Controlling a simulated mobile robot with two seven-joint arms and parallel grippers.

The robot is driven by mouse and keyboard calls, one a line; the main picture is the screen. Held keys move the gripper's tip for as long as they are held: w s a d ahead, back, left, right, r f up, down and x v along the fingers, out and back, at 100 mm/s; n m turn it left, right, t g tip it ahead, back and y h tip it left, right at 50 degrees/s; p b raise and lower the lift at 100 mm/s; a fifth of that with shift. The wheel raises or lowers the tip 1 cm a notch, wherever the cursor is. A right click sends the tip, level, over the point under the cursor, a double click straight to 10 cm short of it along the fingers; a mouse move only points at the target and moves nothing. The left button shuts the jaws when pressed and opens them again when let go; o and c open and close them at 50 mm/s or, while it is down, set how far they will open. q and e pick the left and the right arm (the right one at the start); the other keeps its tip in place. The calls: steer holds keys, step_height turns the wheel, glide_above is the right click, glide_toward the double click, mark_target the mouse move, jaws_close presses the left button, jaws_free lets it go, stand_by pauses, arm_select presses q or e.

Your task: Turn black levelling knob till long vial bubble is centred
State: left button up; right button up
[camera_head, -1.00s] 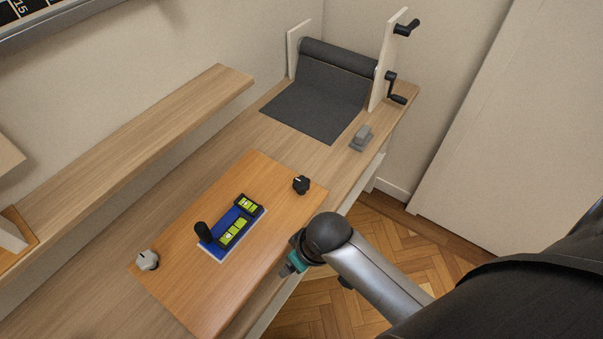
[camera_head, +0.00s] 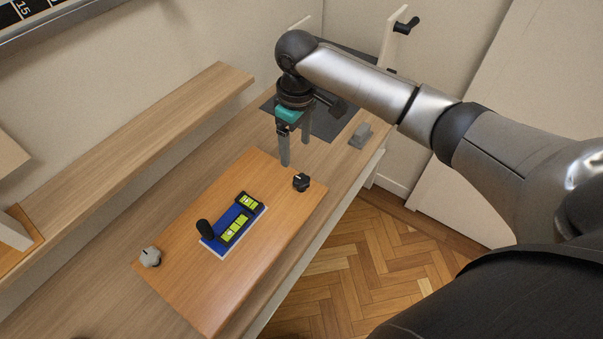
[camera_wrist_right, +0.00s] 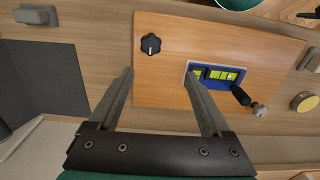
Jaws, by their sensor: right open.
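The black levelling knob (camera_head: 301,182) sits near the far right corner of the orange wooden board (camera_head: 190,292). It also shows in the right wrist view (camera_wrist_right: 151,45), just beyond and between the fingertips. The blue level (camera_head: 222,240) with yellow-green vials (camera_head: 234,230) lies mid-board; its bubbles are too small to judge. A grey knob (camera_head: 150,257) is at the board's near left corner. My right gripper (camera_head: 295,152) is open and empty, pointing down above the far edge of the board, behind the black knob. It shows open in the wrist view (camera_wrist_right: 160,82). My left gripper is out of view.
A dark mat (camera_head: 333,122) and a cranked roller stand, partly hidden by my right arm, are at the bench's far end. A small grey block (camera_head: 361,135) lies near the edge. A raised wooden shelf (camera_head: 130,140) runs along the wall.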

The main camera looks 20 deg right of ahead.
mark_target(301, 180)
steer(key=f+b, duration=0.1)
steer(key=f, duration=0.3)
steer(key=d+f+b, duration=0.1)
steer(key=f, duration=0.3)
steer(key=f+b, duration=0.1)
steer(key=f, duration=0.4)
steer(key=shift+w+d+f, duration=0.1)
steer(key=shift+w+d, duration=0.25)
steer(key=shift+w, duration=0.05)
steer(key=shift+c, duration=0.3)
jaws_close()
